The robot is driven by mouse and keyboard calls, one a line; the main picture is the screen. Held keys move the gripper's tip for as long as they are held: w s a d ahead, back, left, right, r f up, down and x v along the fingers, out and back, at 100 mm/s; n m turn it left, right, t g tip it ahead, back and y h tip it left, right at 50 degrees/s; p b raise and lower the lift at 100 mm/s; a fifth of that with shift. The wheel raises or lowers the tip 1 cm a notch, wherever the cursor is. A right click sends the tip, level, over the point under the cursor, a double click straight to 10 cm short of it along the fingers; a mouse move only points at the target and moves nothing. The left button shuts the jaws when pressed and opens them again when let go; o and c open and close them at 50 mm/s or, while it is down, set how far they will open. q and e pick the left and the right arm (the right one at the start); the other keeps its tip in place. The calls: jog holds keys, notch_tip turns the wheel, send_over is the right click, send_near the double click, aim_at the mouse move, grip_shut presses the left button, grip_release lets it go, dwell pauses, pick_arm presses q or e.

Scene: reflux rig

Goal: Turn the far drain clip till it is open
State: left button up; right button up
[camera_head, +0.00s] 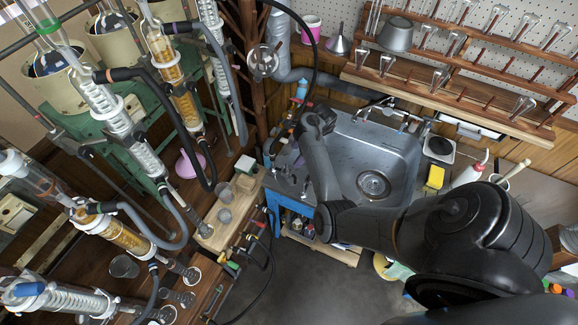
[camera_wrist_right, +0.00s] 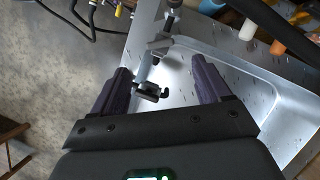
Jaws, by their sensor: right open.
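My right gripper (camera_head: 283,138) reaches the left side of the sink in the head view, partly hidden by its own wrist. In the right wrist view its two dark fingers (camera_wrist_right: 163,88) stand wide apart and empty. Between them, nearer the left finger, is a small dark clip (camera_wrist_right: 150,91) on a thin metal rod fitting; it looks untouched. I cannot tell for certain that this is the far drain clip, or how far it is turned. Small metal fittings (camera_head: 286,174) stand on the ledge left of the sink. My left gripper does not show.
The steel sink (camera_head: 385,140) lies right of my forearm. Bottles and black hoses crowd the back left corner. Glass condensers (camera_head: 110,110) with grey tubing fill the left side. A wooden glassware rack (camera_head: 470,75) hangs at the back. Bare floor (camera_head: 310,285) shows in front.

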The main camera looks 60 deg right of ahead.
aim_at(287, 168)
jog(key=b+x, duration=0.3)
jog(key=x, duration=0.5)
jog(key=shift+w+f, duration=0.1)
jog(key=shift+f, duration=0.25)
jog(key=shift+c, duration=0.2)
jog(key=shift+c, duration=1.1)
jog(key=c, duration=0.8)
jog(key=shift+r, duration=0.1)
